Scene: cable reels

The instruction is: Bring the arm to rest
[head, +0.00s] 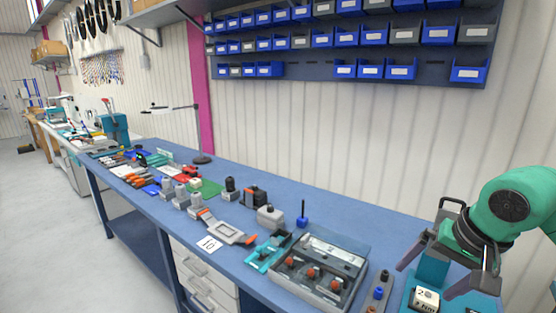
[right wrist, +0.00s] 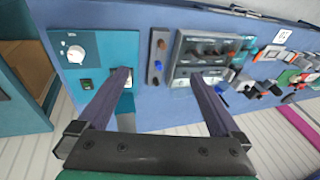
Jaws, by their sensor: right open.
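My right gripper (head: 432,276) is at the lower right of the head view, on the end of my green arm (head: 508,208). Its two dark fingers are spread apart with nothing between them. My left gripper is not in view.
A grey case with a clear lid (head: 318,270) stands left of the gripper, with a strip of coloured knobs (head: 378,291) between. Several small tools and parts line the bench leftward. Blue bins (head: 400,73) hang on the wall.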

